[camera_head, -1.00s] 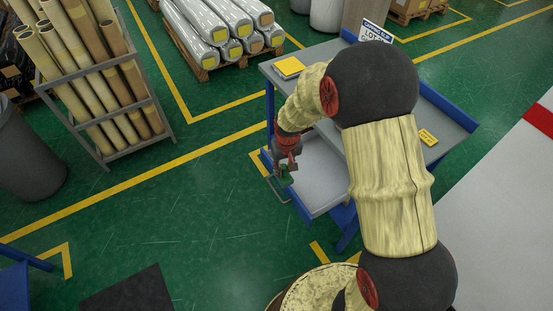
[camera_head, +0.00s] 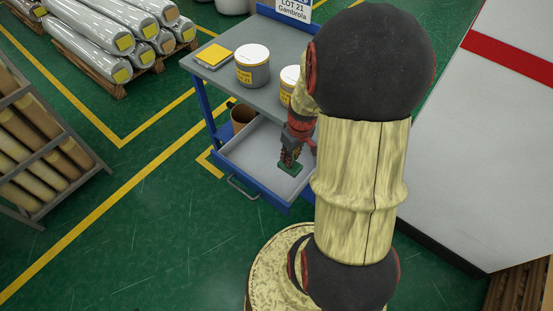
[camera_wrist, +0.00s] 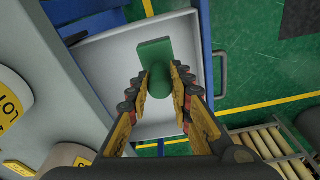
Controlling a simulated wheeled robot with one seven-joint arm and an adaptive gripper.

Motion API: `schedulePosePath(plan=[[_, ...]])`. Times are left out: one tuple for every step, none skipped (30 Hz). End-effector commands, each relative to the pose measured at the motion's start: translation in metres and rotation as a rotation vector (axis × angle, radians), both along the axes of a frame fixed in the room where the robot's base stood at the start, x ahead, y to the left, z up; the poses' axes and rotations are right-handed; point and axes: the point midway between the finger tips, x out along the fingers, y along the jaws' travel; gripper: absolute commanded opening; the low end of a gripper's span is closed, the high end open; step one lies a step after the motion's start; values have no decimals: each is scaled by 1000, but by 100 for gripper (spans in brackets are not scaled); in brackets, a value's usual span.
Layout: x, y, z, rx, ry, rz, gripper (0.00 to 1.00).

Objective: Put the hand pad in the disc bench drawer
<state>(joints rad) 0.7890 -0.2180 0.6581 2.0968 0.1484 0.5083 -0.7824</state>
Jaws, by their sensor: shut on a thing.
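The green hand pad (camera_head: 289,168) has a flat plate and a rounded grip; it also shows in the wrist view (camera_wrist: 153,50). My gripper (camera_head: 291,155) is shut on its rounded grip, with a finger on each side in the wrist view (camera_wrist: 160,85). The bench drawer (camera_head: 245,155) is pulled open, a pale shallow tray with a blue front and a grey handle. The pad is over the drawer's inside (camera_wrist: 112,65), toward its right part in the head view. I cannot tell whether it touches the drawer floor.
The grey bench top (camera_head: 225,75) above the drawer holds a yellow pad (camera_head: 214,56) and white-lidded tins (camera_head: 252,65). A brown pot (camera_head: 242,116) stands below the top, behind the drawer. Wrapped rolls lie on a pallet at upper left.

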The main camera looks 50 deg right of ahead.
Motion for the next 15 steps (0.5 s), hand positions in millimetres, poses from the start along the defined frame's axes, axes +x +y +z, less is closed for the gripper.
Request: schedulePosePath(plan=[[-7, -3, -2, -1, -1, -6, 0], [-9, -4, -2, -1, -2, -6, 0], [-11, -5, -2, -2, -3, -7, 0], [-11, -6, -3, -2, -3, -6, 0], [-10, -6, -4, -2, -3, -5, 0], [-7, -6, -7, -1, -2, -4, 0], [-2, -6, -9, -1, -1, -3, 0], [3, -6, -12, -1, -2, -1, 0], [11, -7, -16, -1, -2, -1, 0], [18, -7, -19, 0, -1, 0, 0], [25, -7, -22, -1, -2, 0, 0], [34, -7, -27, 0, -1, 0, 0], [41, -8, -30, -1, -2, -1, 0], [48, -8, -33, -1, -2, -1, 0], [57, -8, -37, -1, -2, 0, 0]])
